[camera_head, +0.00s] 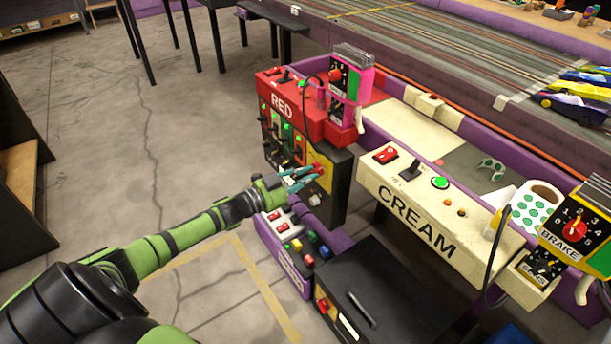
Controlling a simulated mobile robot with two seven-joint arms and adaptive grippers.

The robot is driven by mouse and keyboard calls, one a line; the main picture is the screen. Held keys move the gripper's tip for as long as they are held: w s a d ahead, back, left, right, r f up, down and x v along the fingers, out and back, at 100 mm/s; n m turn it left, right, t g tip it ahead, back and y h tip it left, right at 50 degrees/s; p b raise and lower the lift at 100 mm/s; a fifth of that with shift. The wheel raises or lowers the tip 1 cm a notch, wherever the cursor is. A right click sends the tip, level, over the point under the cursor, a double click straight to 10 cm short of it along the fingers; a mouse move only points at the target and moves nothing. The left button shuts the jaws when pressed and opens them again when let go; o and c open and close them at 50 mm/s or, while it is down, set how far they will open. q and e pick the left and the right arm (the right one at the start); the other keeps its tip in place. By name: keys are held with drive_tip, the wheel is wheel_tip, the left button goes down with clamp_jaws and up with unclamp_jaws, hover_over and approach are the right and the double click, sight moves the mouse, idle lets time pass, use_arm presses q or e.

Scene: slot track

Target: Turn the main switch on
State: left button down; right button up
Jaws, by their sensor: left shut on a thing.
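My left arm reaches in from the lower left. Its gripper (306,178) is at the front of the black panel box (330,196), below the red station marked RED (312,122). The fingers are closed around a red knob on a yellow plate (322,166), which looks like the main switch. The fingers hide much of the knob, so I cannot tell its turn position. Several green lights (275,125) glow on the panel beside it. My right gripper is not in view.
A cream console marked CREAM (440,215) runs to the right, with a brake box (575,228) at its end. Below my gripper is a low purple-edged unit with coloured buttons (300,245) beside a black case (375,300).

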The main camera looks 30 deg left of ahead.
use_arm(q)
drive_tip(key=c, duration=1.2)
unclamp_jaws()
drive_tip(key=v, duration=1.2)
